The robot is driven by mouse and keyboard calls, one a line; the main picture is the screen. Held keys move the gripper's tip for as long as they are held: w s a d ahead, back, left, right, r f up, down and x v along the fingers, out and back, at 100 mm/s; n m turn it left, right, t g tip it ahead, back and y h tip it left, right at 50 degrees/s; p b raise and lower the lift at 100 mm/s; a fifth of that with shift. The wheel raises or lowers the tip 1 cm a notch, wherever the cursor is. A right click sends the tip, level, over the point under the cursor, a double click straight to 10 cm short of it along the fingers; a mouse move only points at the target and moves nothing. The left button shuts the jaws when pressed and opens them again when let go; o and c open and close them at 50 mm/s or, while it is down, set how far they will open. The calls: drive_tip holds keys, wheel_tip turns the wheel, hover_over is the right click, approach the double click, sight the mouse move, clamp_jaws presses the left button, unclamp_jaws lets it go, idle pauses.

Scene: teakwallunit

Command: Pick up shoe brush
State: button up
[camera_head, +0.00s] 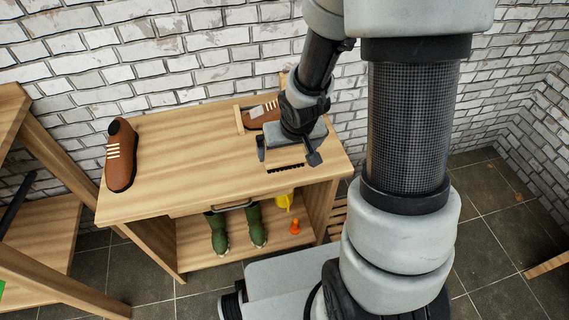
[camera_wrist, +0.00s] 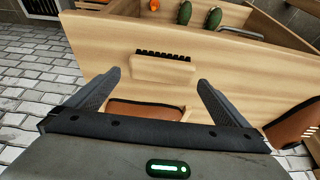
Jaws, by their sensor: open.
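The shoe brush (camera_wrist: 163,68) is a light wooden block with a row of black bristles along one long side. It lies on the wooden table top (camera_head: 190,150). In the head view its dark bristles (camera_head: 286,168) show near the table's front right, and its wood blends with the table. My gripper (camera_head: 287,158) is open above the table, close to the brush. In the wrist view the brush lies just beyond and between the two spread fingertips of my gripper (camera_wrist: 159,79). Nothing is between the fingers. The exact height above the brush cannot be told.
A brown shoe (camera_head: 262,114) sits by a wooden frame (camera_head: 239,119) behind my gripper. Another brown shoe (camera_head: 121,155) stands at the table's left end. Green boots (camera_head: 217,232), an orange object (camera_head: 294,227) and a yellow object (camera_head: 285,201) are below. A brick wall (camera_head: 190,60) stands behind.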

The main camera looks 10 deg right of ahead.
sight(285, 156)
drive_tip(key=b+x, duration=0.1)
drive_tip(key=x, duration=0.2)
drive_tip(key=b+x, duration=0.1)
drive_tip(key=x, duration=0.1)
drive_tip(key=shift+w+a+f, duration=0.2)
drive_tip(key=shift+f, duration=0.15)
drive_tip(key=c, duration=0.9)
wheel_tip(285, 156, up, 10)
drive_tip(key=p, duration=0.4)
drive_tip(key=shift+o, duration=0.8)
